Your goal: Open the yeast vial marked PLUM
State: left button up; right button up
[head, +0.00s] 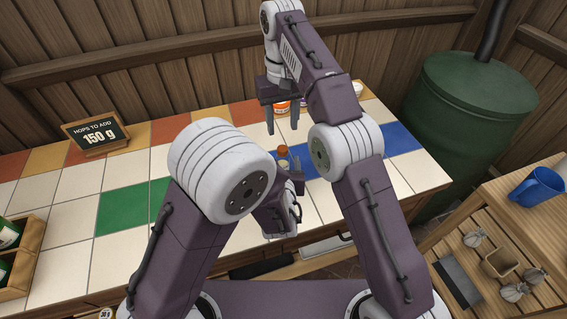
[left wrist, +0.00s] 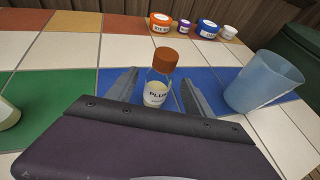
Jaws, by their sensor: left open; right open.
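The PLUM vial (left wrist: 157,93) stands upright in the left wrist view, a clear vial with pale contents, a white label and an orange-brown cap (left wrist: 165,58). It stands on the blue tiles. My left gripper (left wrist: 160,77) is open, with one finger on each side of the vial; I cannot tell whether they touch it. In the head view the vial's cap (head: 282,150) shows just beyond my left gripper (head: 286,179), which is partly hidden by its arm. My right gripper (head: 282,129) is open and empty, fingers pointing down, above and behind the vial.
A translucent blue cup (left wrist: 262,82) stands right of the vial. Several lidded tubs, one with an orange lid (left wrist: 160,20), line the back. A hops sign (head: 95,135) and a bottle crate (head: 28,248) stand on the left. A wooden shelf (head: 500,215) is at right. The tiles left of the vial look mostly clear.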

pick_arm(q)
jog(key=x, duration=0.5)
jog(key=shift+w+f, duration=0.15)
jog(key=shift+w, duration=0.15)
grip_shut()
dwell(1.0)
pick_arm(e)
jog(key=shift+c, duration=0.8)
jog(key=m, duration=0.4)
jog(key=shift+c, duration=0.2)
jog(key=m, duration=1.8)
jog(key=shift+f+m, duration=0.1)
jog(key=shift+m, duration=0.2)
